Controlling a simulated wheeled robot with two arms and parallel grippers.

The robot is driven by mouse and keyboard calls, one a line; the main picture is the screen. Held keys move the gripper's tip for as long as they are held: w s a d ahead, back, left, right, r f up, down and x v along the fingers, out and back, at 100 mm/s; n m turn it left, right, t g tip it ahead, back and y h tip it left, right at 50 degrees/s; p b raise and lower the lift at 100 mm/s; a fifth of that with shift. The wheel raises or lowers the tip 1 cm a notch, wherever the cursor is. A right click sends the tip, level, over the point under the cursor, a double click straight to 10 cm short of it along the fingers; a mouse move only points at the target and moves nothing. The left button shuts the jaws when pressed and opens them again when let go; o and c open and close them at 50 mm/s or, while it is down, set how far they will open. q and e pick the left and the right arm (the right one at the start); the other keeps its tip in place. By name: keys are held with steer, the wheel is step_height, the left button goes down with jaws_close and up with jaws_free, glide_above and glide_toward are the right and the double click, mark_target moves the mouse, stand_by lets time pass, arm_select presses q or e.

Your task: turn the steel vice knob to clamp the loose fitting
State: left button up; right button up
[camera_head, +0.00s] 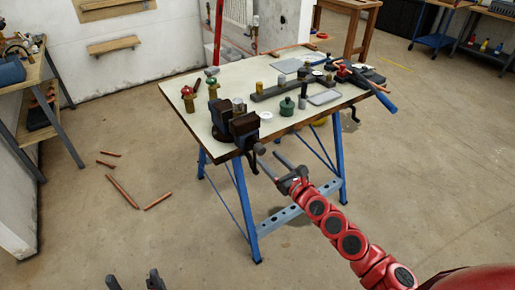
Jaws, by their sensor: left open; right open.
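A dark vice (222,115) is mounted at the near corner of the workbench (300,118). Its steel knob (259,148) sticks out at the front, just below the bench edge. A small pale fitting (238,104) appears between or behind the vice jaws; I cannot tell whether the jaws touch it. My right gripper (270,158), on the red arm, is open and empty. Its fingers point toward the bench, close to the right of the knob; I cannot tell if they touch it. My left gripper (135,281) is open and empty at the bottom edge, far from the bench, only its fingertips showing.
The bench top holds brass valves (188,98), a green pot (287,106), a grey tray (324,97) and a blue-handled tool (380,98). Blue legs (244,205) stand under it. Copper pipes (122,190) lie on the floor at left. The near floor is clear.

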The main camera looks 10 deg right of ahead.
mark_target(262, 152)
steer(key=shift+b+x, duration=0.45)
steer(key=shift+x, duration=1.8)
jaws_close()
